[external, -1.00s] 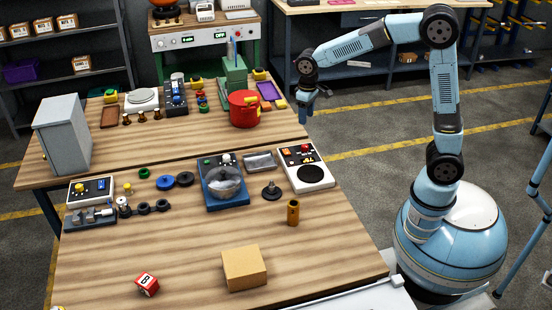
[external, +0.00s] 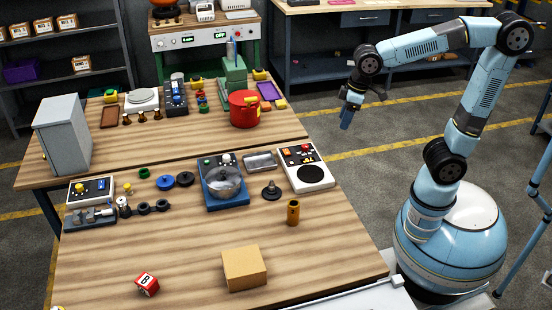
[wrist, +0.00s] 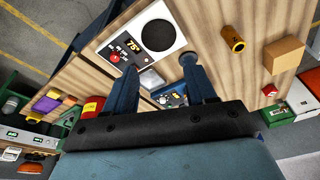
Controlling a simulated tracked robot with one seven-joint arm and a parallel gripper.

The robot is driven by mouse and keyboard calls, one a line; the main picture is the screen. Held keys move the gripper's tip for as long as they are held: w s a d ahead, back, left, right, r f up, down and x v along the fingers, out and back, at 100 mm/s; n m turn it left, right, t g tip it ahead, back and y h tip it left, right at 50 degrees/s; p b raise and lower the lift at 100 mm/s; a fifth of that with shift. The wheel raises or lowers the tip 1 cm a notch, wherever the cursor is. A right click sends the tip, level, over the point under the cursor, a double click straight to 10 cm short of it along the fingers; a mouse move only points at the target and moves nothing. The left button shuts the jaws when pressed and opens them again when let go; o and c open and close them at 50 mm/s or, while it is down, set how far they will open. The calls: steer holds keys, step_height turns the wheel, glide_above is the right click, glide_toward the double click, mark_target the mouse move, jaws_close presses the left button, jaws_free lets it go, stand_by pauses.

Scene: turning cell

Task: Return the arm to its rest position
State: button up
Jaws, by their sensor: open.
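My gripper (external: 347,118) hangs in the air over the floor, to the right of the workbench, with its fingers pointing down. In the wrist view my gripper (wrist: 165,82) shows two blue fingers spread well apart with nothing held between them. My arm is bent at the elbow above my round blue base. No object touches the fingers.
The floor (external: 350,190) between bench and base is clear.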

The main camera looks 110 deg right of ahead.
steer(key=s+a+n+t, duration=0.2)
steer(key=s+a+n, duration=0.2)
steer(key=s+a, duration=0.8)
steer(key=shift+s+a+r+n+t+y, duration=0.2)
steer(key=shift+s+r+n+t+y, duration=0.15)
steer(key=shift+s, duration=0.25)
